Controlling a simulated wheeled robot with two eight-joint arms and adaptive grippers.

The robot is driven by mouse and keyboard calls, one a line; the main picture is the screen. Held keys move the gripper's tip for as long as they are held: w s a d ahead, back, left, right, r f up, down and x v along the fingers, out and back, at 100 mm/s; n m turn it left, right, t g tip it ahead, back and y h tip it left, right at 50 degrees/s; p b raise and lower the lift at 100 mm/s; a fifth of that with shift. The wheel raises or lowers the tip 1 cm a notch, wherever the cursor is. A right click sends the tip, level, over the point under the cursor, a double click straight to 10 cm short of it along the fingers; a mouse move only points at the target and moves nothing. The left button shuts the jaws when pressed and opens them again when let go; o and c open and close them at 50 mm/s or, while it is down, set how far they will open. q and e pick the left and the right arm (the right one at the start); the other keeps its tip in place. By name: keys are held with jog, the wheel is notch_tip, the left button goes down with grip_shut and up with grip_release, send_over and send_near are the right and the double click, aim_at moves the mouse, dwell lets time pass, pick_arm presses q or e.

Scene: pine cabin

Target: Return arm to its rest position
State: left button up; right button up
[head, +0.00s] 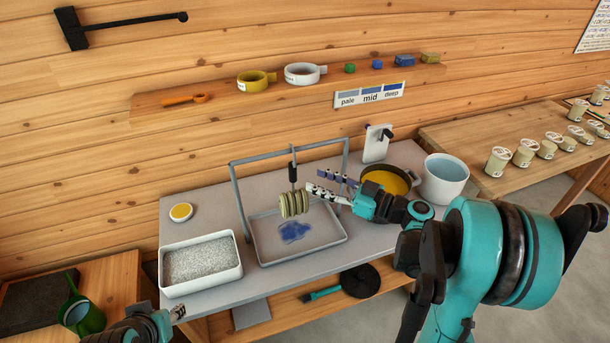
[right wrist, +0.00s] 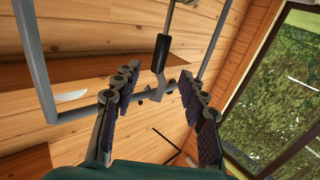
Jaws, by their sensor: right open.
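My right gripper (head: 314,180) is open, beside a dark hanger (head: 293,172) on a grey metal frame (head: 235,200). A roll of pale green discs (head: 293,205) hangs under the hanger, just left of the fingertips, over a tray with a blue patch. In the right wrist view, the two fingers of my right gripper (right wrist: 158,82) stand apart. The hanger's dark handle and hook (right wrist: 161,60) show beyond and between them; I cannot tell if they touch. My left gripper (head: 165,322) is at the bottom left edge, partly cut off, its jaws unclear.
The grey tray (head: 340,238) lies under the frame. A white bin of grey grains (head: 200,262) stands left. A pan of yellow liquid (head: 388,180) and a white pot (head: 445,177) stand close behind my right wrist. A wall shelf (head: 220,108) holds small items.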

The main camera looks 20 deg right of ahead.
jog(key=v, duration=0.5)
jog(key=s+a+f+m+g+h, duration=0.2)
jog(key=a+f+g, duration=0.1)
jog(key=a, duration=0.2)
jog(key=s+a+f+m+g+h, duration=0.2)
jog(key=s+a, duration=0.1)
jog(key=a, duration=0.3)
jog(key=s+d+f+m+h, duration=0.1)
jog(key=s+m+h, duration=0.1)
jog(key=s+h, duration=0.2)
jog(key=s+d+f+m+g+h, duration=0.1)
jog(key=s+m+h, duration=0.1)
jog(key=s+h, duration=0.2)
jog(key=s, duration=0.2)
jog(key=shift+s+f, duration=0.35)
jog(key=shift+f, duration=0.05)
dwell(1.0)
